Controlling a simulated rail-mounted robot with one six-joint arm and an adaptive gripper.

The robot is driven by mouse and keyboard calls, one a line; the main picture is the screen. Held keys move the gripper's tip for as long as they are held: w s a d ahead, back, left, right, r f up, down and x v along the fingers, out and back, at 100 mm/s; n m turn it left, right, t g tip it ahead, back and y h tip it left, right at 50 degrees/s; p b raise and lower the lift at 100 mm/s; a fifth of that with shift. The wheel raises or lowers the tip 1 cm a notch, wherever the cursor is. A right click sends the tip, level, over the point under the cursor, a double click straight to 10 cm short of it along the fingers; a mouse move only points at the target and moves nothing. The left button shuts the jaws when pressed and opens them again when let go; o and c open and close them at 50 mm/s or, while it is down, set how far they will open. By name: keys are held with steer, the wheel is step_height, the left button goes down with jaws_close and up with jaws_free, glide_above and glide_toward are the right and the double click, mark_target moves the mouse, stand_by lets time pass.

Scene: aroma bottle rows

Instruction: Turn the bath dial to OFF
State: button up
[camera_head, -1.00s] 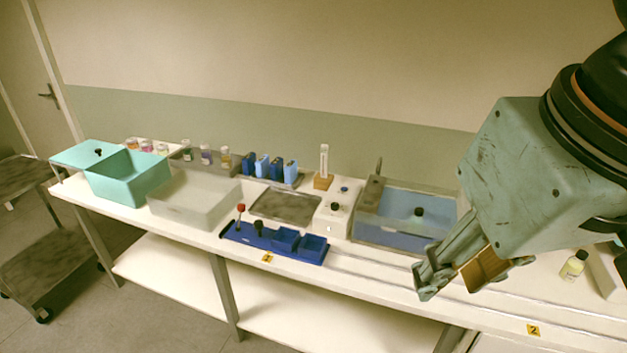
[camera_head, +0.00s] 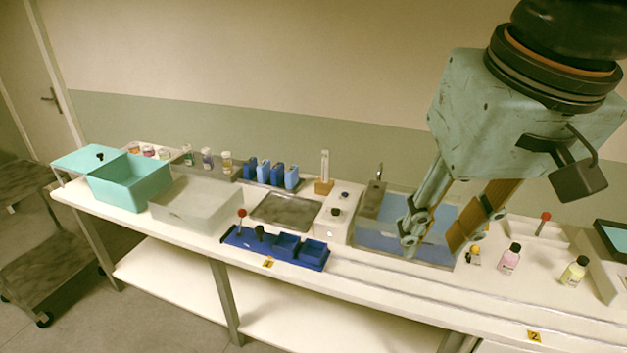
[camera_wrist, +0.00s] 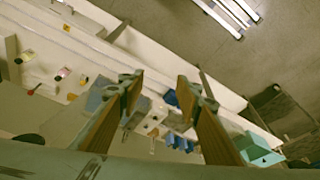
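A white control box (camera_head: 327,229) stands just left of the water bath (camera_head: 375,244). A black knob (camera_head: 335,212) on its top looks like the bath dial; its markings are too small to read. The bath is a clear-walled tank with a blue interior, partly hidden by my gripper. My gripper (camera_head: 433,243) is open and empty, pointing down over the bath, right of the knob and apart from it. In the wrist view my gripper's fingers (camera_wrist: 160,86) are spread, with the bench beyond them.
A blue tray (camera_head: 262,255) with a red-topped stick stands front left of the box. A tube in a wooden stand (camera_head: 324,187) is behind it. A pink bottle (camera_head: 509,260) and a yellow bottle (camera_head: 574,271) stand right. The front bench strip is mostly clear.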

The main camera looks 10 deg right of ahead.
steer(key=w+r+m+g+p, duration=0.1)
steer(key=w+r+m+p, duration=0.15)
steer(key=w, duration=1.55)
steer(key=m+g+p, duration=0.3)
steer(key=m+p, duration=0.1)
steer(key=m, duration=0.1)
glide_above(336, 210)
step_height(336, 210, down, 29)
steer(key=shift+w, duration=0.2)
steer(key=shift+f, duration=0.1)
steer(key=shift+f, duration=6.8)
